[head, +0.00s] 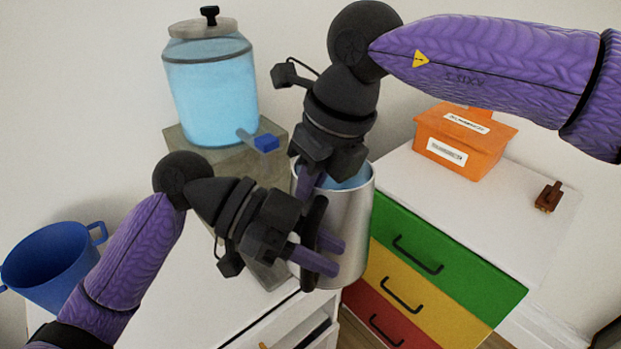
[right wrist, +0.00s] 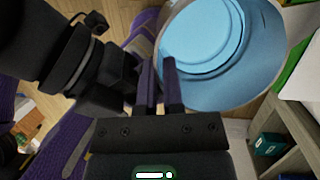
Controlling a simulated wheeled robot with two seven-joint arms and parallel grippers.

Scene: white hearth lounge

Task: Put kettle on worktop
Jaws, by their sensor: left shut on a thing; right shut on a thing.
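The kettle (head: 350,235) is a silver, open-topped metal vessel with a dark handle (head: 311,230) on its left side and light blue liquid inside. It looks held up near the gap between the two white surfaces, roughly upright. My left gripper (head: 328,256) is shut on the handle, its purple fingers reaching across the kettle's side. My right gripper (head: 309,182) comes from above and is shut on the kettle's near-left rim. In the right wrist view its fingers (right wrist: 160,75) meet the rim of the kettle (right wrist: 270,45). Which white surface is the worktop is not clear.
A clear dispenser of blue liquid (head: 212,95) with a blue tap (head: 265,143) stands on a beige block (head: 190,153). A drawer cabinet's white top (head: 430,200) holds an orange box (head: 465,140) and a small brown item (head: 548,196). A blue pot (head: 50,265) is at left.

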